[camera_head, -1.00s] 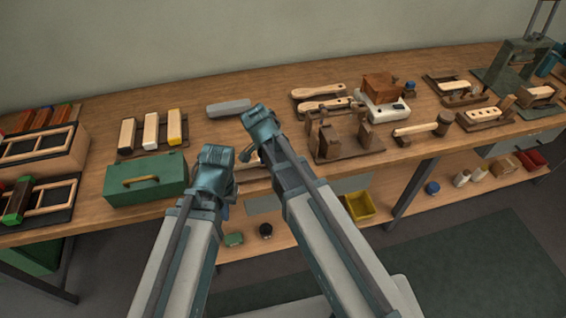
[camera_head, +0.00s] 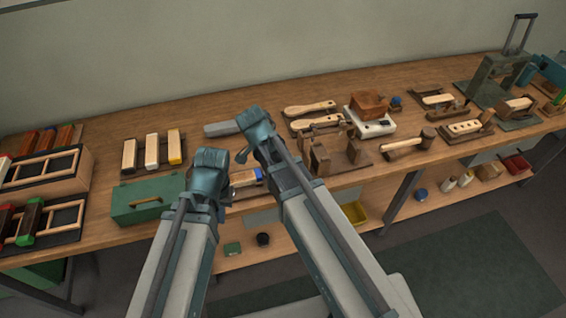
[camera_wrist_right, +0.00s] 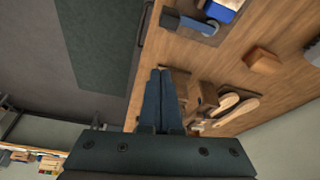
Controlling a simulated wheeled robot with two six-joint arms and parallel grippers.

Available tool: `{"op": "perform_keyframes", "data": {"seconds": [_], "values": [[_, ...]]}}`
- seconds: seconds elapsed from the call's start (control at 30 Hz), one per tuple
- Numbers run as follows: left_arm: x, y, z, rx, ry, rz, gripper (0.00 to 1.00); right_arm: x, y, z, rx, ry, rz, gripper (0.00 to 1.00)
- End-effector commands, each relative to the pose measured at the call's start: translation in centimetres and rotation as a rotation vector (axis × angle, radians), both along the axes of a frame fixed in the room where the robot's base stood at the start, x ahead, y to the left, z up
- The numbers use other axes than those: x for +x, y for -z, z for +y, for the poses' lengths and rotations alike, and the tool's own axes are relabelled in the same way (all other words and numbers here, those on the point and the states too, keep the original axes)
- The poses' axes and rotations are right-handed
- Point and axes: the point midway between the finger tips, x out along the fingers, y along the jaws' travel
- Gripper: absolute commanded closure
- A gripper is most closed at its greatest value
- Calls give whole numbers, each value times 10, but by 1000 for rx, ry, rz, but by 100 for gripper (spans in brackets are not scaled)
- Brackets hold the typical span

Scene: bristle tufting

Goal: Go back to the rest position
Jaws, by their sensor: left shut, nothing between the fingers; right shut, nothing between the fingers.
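In the head view my left gripper (camera_head: 208,158) is at the end of the left arm, over the front part of the bench (camera_head: 215,100), right of the green box. It is shut and empty. My right gripper (camera_head: 252,120) is just right of it and a little farther back, near a grey block (camera_head: 222,128). In the right wrist view its two fingers (camera_wrist_right: 166,75) are pressed together with nothing between them. The fingertips are hard to make out in the head view. Both arms are stretched forward, side by side, apart at the grippers.
A wooden block with blue (camera_head: 245,178) lies between the arms, partly hidden. A green box (camera_head: 150,198) stands left; a wooden fixture (camera_head: 322,158) and a white device (camera_head: 372,126) stand right. A green press (camera_head: 495,80) stands far right. A yellow bin (camera_head: 354,212) is below.

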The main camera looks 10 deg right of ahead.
Motion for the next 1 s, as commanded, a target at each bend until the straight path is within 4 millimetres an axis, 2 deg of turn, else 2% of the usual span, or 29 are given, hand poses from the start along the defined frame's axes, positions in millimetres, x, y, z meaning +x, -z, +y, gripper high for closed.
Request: {"op": "perform_keyframes", "data": {"seconds": [0.67, 0.77, 1.0], "values": [[0, -3, 0, 0, 0, 0, 100, -4, -2, 3, 2, -36, 15, 100], [0, -3, 0, 0, 0, 0, 100, -17, -1, 11, 10, -163, 62, 100], [0, -3, 0, 0, 0, 0, 100, -69, 5, 43, 56, -770, 260, 100]]}}
